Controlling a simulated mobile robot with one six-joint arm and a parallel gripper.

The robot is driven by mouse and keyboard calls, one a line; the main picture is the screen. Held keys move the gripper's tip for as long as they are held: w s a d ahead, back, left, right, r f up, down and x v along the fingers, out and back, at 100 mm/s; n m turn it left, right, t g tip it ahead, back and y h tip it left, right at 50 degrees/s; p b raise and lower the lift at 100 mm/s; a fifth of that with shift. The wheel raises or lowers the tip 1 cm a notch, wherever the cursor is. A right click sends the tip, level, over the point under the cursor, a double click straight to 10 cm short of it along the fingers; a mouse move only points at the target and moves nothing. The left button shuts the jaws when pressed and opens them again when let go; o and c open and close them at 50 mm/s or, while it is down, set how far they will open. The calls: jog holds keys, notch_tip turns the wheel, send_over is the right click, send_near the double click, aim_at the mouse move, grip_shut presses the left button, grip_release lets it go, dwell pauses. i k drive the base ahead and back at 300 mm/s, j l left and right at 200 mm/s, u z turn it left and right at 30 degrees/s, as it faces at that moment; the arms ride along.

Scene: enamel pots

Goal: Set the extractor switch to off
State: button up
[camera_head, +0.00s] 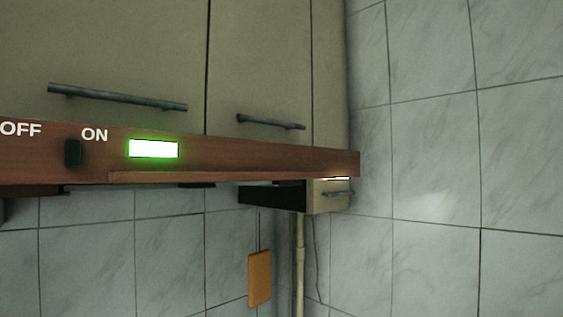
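The extractor switch (73,152) is a small black rocker or slider on the front of a brown wooden strip (240,158). It sits between the white labels OFF, at its left, and ON, at its upper right, closer to ON. A green-edged indicator light (153,149) to the right of the switch is lit. My gripper is not in view.
Pale cabinet doors with grey bar handles (118,96) are above the strip. A small cabinet (328,197) hangs below its right end. An orange-brown board (259,278) hangs on the tiled wall beside a vertical pipe (300,260). The tiled wall at right is bare.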

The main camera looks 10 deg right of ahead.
aim_at(72, 147)
jog(key=u, duration=0.4)
jog(key=j+u, duration=0.15)
jog(key=u, duration=0.25)
jog(key=j+u, duration=0.1)
jog(key=u, duration=0.3)
